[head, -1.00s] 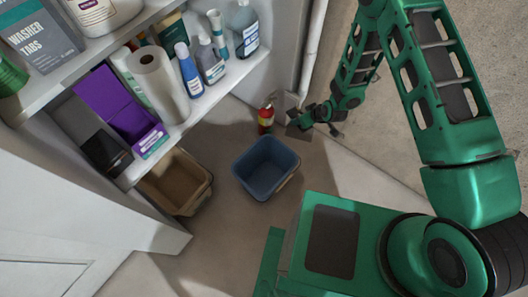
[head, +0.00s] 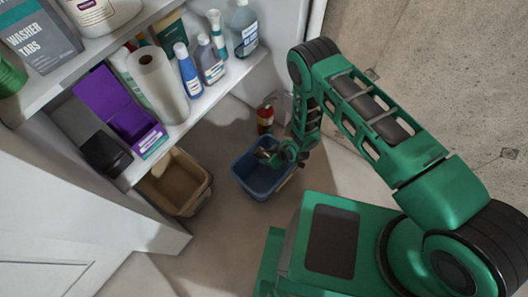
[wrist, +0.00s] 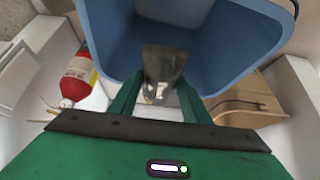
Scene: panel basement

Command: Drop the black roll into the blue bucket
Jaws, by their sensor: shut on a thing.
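The blue bucket (head: 258,180) stands upright on the floor in the middle of the head view. Its rim and inner wall fill the top of the wrist view (wrist: 235,45). My gripper (head: 270,155) is over the bucket's opening, near its far right side. In the wrist view my gripper (wrist: 160,88) is shut on a dark, greyish piece, the black roll (wrist: 163,62), seen against the bucket's inside. In the head view the roll is too small and dark to make out clearly. Whether it touches the bucket, I cannot tell.
Shelves (head: 215,105) at the left hold bottles, a white paper roll (head: 158,85) and a purple box (head: 125,110). Floor in front of the bucket is clear.

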